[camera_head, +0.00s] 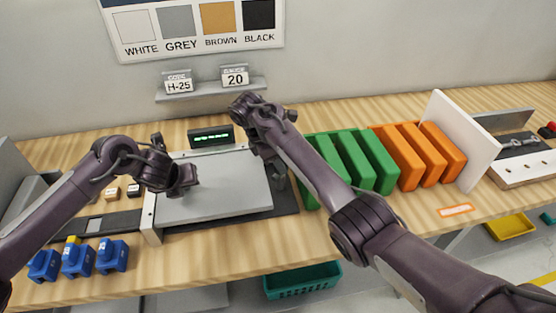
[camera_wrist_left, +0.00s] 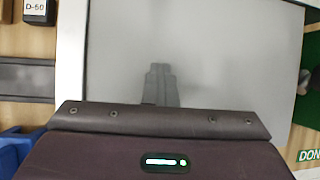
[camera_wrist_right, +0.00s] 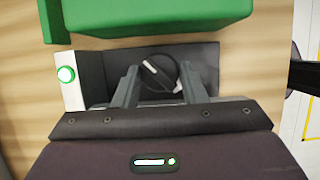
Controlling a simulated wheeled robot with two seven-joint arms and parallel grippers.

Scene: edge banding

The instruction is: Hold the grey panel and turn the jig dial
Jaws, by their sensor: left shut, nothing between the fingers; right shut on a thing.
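The grey panel (camera_head: 222,195) lies flat in the jig on the bench, against a pale rail on its left. It also fills much of the left wrist view (camera_wrist_left: 210,40). My left gripper (camera_head: 188,183) is shut and empty, with its fingertips at the panel's top face; whether they touch it I cannot tell. The black jig dial (camera_wrist_right: 160,74) with a white mark shows in the right wrist view. My right gripper (camera_wrist_right: 160,82) is shut on the dial, one finger at each side. In the head view, my right arm hides the dial.
A small display (camera_head: 211,137) with green text stands behind the panel. Green panels (camera_head: 355,160) and orange panels (camera_head: 420,155) stand in racks right of my right arm. A green button (camera_wrist_right: 66,74) sits beside the dial.

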